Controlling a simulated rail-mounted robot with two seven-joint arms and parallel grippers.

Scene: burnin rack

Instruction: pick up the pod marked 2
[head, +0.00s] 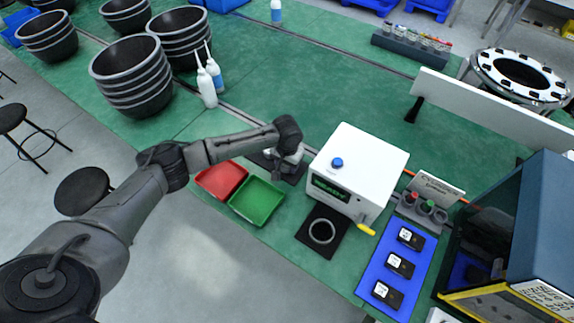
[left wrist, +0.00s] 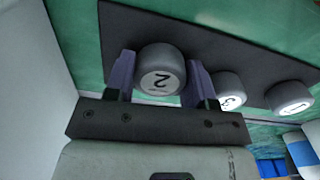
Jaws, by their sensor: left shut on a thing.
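The pod marked 2 (left wrist: 161,72) is a short light-grey cylinder with a black numeral, between the fingers of my left gripper (left wrist: 160,82) in the left wrist view. The gripper is shut on it. Pod 3 (left wrist: 226,90) and pod 1 (left wrist: 290,97) stand in a row to its right on a dark mat (left wrist: 215,55). I cannot tell whether pod 2 touches the mat. In the head view my left gripper (head: 283,168) is over the dark mat, left of the white box, and the arm hides the pods. My right gripper is not in view.
A red tray (head: 221,180) and a green tray (head: 257,200) lie left of the gripper. The white box (head: 372,158) with a blue button stands close on the right. A ring on a black pad (head: 321,232) and a blue mat (head: 385,262) with black modules lie nearer.

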